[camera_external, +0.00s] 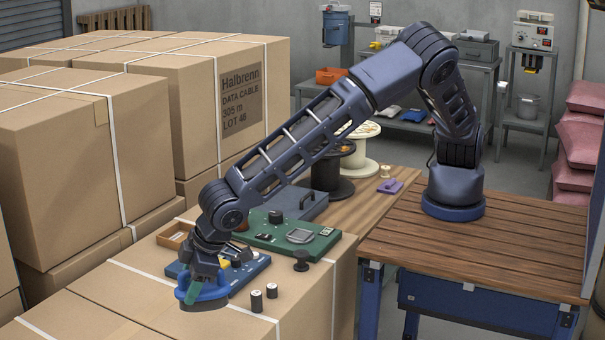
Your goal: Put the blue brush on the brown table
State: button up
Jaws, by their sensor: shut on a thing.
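My gripper (205,272) is at the lower left, pointing down over the cardboard boxes at the front. It is shut on the blue brush (213,290), a small curved blue piece with a green part showing below the jaws. The jaws hide part of the brush, and I cannot tell whether it touches the box top. The brown slatted table (500,245) is at the right, with my arm's base on its far left part. Its front and right areas are bare.
Beside my gripper are a blue panel (247,272), two small dark cylinders (264,298) and a green panel (290,238). A lighter wooden surface (358,208) with large spools (357,155) lies between the boxes and the brown table. Tall cartons (60,160) stand at left.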

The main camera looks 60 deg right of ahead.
aim_at(193, 311)
jog(key=shift+f, duration=3.6)
jog(key=o, duration=1.1)
jog(key=shift+f, duration=0.1)
jog(key=shift+c, duration=0.2)
jog(key=v, duration=1.2)
